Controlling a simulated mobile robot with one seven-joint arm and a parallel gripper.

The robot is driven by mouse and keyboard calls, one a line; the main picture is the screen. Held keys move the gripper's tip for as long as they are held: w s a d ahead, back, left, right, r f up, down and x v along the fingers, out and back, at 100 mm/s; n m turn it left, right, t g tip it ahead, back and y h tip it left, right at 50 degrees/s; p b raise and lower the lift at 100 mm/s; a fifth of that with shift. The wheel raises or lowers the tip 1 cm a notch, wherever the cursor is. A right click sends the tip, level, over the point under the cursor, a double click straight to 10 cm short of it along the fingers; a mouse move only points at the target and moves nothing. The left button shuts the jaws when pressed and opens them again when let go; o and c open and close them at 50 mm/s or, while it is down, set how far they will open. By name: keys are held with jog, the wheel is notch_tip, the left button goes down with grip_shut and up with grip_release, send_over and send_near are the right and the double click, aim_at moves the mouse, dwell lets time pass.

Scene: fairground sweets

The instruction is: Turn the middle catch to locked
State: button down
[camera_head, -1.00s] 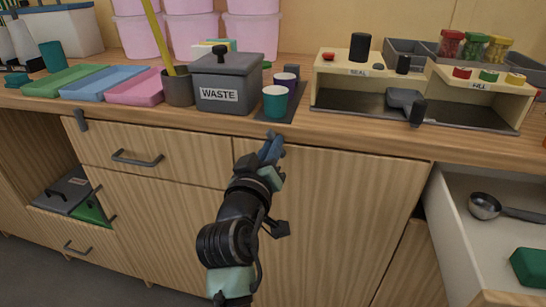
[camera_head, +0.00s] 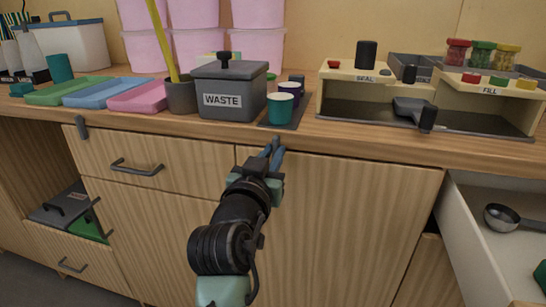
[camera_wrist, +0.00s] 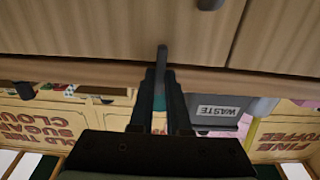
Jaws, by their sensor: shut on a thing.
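In the wrist view the catch (camera_wrist: 162,55) stands upright in the picture between my fingertips. My gripper (camera_head: 273,152) is shut on it; the fingers also show in the wrist view (camera_wrist: 161,78). In the head view my fingers mostly hide the catch. Another grey catch (camera_head: 81,127) hangs down at the left of the counter edge.
A WASTE bin (camera_head: 229,90) and a teal cup (camera_head: 280,108) stand on the counter just behind my gripper. A drawer (camera_head: 470,225) stands open at the right with a metal scoop (camera_head: 502,217) in it. A drawer handle (camera_head: 137,168) sticks out at the left.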

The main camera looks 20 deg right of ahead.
dwell(0.3)
jog(key=c, duration=0.9)
grip_release()
jog(key=p+v, duration=0.2)
jog(key=v, duration=1.1)
